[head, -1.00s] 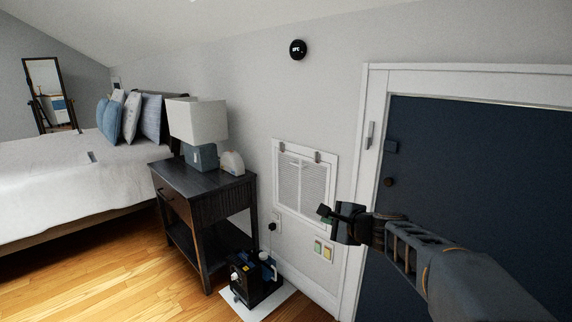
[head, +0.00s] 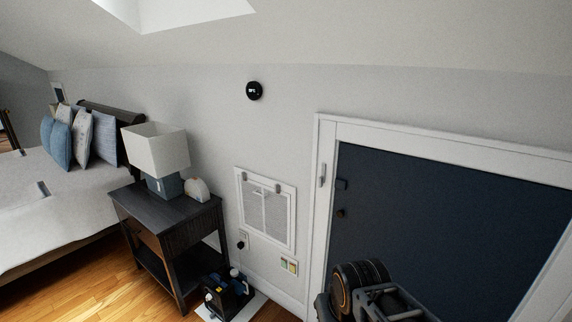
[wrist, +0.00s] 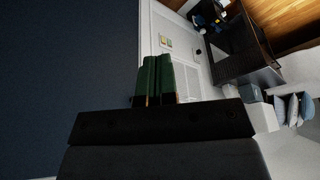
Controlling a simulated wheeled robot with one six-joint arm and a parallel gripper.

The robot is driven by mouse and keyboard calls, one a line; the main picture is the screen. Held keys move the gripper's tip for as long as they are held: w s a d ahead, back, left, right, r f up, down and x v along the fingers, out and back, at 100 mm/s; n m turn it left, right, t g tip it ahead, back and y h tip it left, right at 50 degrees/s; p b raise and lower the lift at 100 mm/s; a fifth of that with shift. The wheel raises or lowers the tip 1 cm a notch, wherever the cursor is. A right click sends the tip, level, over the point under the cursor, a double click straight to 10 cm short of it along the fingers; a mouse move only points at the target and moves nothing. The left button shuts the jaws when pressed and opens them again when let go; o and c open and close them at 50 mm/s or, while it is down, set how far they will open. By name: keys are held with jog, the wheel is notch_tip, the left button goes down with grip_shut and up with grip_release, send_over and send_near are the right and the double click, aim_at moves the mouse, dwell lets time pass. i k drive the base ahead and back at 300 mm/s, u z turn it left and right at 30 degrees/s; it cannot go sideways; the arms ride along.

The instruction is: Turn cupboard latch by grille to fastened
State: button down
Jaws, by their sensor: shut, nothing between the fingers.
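The cupboard's dark blue door (head: 450,215) sits in a white frame at the right of the head view. A small grey upright latch (head: 322,174) is on the left post of that frame, beside a dark block (head: 342,184) on the door's edge. The white grille (head: 265,208) is on the wall left of the cupboard. My gripper's green fingers (wrist: 157,62) are together and empty in the wrist view, with the grille partly behind them. In the head view my arm is low in front of the door and the fingertips cannot be made out. The latch cannot be made out in the wrist view.
A dark nightstand (head: 165,210) with a lamp (head: 155,148) stands left of the grille. A black machine (head: 228,295) is on the floor on a white sheet. A round black device (head: 254,91) is high on the wall.

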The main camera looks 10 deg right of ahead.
aim_at(321, 181)
jog(key=z, duration=0.5)
jog(key=k, duration=0.6)
jog(key=z, duration=0.4)
jog(key=i, duration=0.85)
jog(key=u, duration=1.3)
jog(key=i, duration=0.65)
jog(key=u, duration=0.6)
